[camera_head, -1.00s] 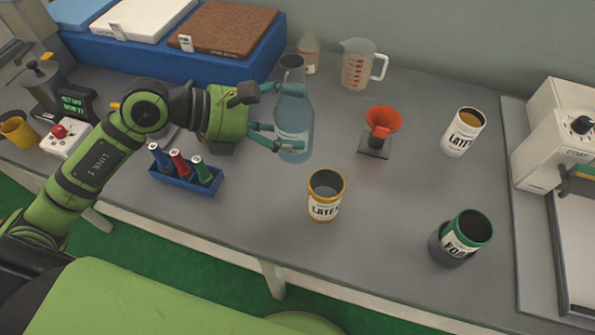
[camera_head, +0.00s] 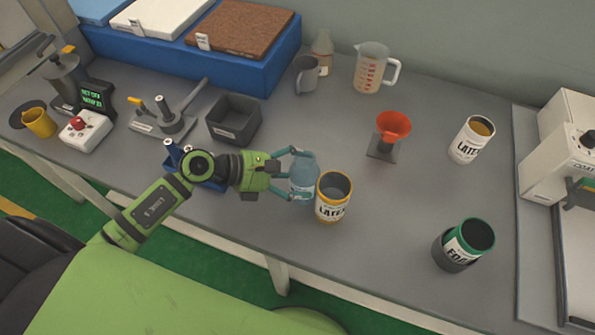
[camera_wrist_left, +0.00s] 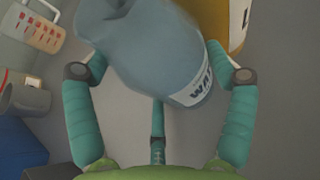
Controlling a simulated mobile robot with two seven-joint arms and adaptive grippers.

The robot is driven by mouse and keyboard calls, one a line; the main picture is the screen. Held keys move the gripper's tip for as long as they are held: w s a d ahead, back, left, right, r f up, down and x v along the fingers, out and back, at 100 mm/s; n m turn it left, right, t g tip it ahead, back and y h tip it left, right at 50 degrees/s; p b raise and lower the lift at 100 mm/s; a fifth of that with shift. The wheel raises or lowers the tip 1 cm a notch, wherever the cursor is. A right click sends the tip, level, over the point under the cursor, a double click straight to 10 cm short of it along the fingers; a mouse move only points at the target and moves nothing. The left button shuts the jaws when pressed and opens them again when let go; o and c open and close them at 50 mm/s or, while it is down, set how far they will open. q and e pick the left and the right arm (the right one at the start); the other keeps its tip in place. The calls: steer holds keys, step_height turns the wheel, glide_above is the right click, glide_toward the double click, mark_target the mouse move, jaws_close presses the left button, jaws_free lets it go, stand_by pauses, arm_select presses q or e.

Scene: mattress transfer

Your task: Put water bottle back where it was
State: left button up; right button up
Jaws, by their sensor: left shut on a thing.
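The water bottle (camera_head: 302,174) is translucent blue with a white label. In the head view it is between the teal fingers of my left gripper (camera_head: 289,175), close to the left side of the yellow-rimmed latex can (camera_head: 333,207). In the left wrist view the bottle (camera_wrist_left: 160,55) looks tilted between the fingers of the left gripper (camera_wrist_left: 160,75), with part of its label showing. The left gripper is shut on it. Whether the bottle's base touches the table is hidden. My right gripper is not in view.
A red funnel on a stand (camera_head: 392,130), a white latex can (camera_head: 472,140) and a green-rimmed can (camera_head: 464,245) stand to the right. Behind are a grey mug (camera_head: 306,75), a measuring jug (camera_head: 372,68) and a dark bin (camera_head: 234,118). The table's middle is clear.

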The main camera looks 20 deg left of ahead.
arm_select(q)
steer(key=shift+f, duration=0.15)
steer(key=o, duration=1.1)
steer(key=shift+o, duration=0.2)
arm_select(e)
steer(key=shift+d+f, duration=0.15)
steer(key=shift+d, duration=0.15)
arm_select(q)
steer(key=shift+r, duration=0.2)
steer(key=b+v, duration=0.3)
steer(key=v, duration=0.9)
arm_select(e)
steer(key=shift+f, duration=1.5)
